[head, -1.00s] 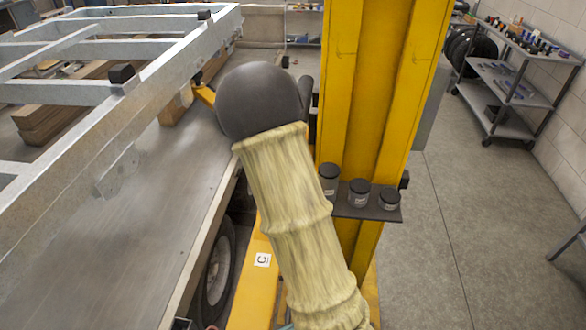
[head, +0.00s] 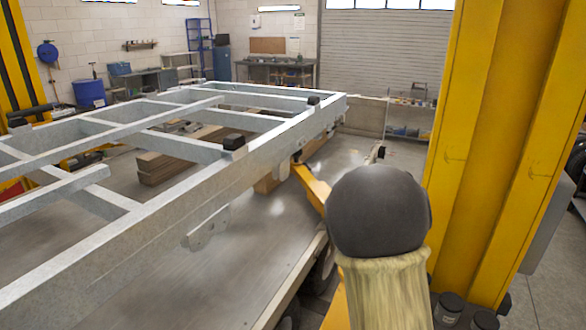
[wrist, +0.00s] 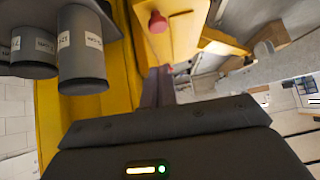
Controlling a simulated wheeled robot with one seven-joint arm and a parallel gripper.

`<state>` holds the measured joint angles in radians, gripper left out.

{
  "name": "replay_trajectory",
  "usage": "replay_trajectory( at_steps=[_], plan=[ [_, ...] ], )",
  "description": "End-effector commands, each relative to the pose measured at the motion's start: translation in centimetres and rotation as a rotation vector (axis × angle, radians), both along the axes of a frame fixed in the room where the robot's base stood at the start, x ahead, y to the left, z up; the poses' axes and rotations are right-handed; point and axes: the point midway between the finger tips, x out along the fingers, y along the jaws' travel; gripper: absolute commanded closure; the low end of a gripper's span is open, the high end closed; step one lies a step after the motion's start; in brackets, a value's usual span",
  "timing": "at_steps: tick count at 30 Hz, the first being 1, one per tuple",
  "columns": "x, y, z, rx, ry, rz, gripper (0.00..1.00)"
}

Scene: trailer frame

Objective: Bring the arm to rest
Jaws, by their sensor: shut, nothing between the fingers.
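My arm stands at the right of the head view, with a dark rounded joint (head: 378,212) above a pale fabric sleeve (head: 388,290). My gripper is hidden behind it there. In the wrist view, the dark gripper body with a small lit indicator fills the bottom. Its narrow dark fingers (wrist: 160,84) show beyond it, close together and with nothing seen between them.
A yellow post (head: 470,140) stands close right of my arm. Grey jars (head: 448,308) sit beside it; in the wrist view, jars (wrist: 84,50) appear upside down at upper left. A metal trailer frame (head: 190,215) fills the left.

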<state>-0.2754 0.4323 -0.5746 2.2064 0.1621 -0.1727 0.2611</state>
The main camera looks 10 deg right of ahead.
Motion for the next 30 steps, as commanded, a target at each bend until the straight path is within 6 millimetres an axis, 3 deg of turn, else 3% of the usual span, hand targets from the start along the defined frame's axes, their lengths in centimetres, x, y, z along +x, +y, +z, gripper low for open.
replay_trajectory(
  at_steps=[5, 12, 16, 20, 30],
  plan=[
    [-4.2, 4.1, -0.9, 0.085, 0.131, 0.11, 1.0],
    [-14.8, 12.0, -0.9, 0.15, 0.404, 0.42, 1.0],
    [-19.1, 14.0, -0.7, 0.13, 0.504, 0.54, 1.0],
    [-20.5, 14.5, -0.7, 0.118, 0.541, 0.58, 1.0],
    [-20.4, 14.5, -0.7, 0.118, 0.54, 0.58, 1.0]
  ],
)
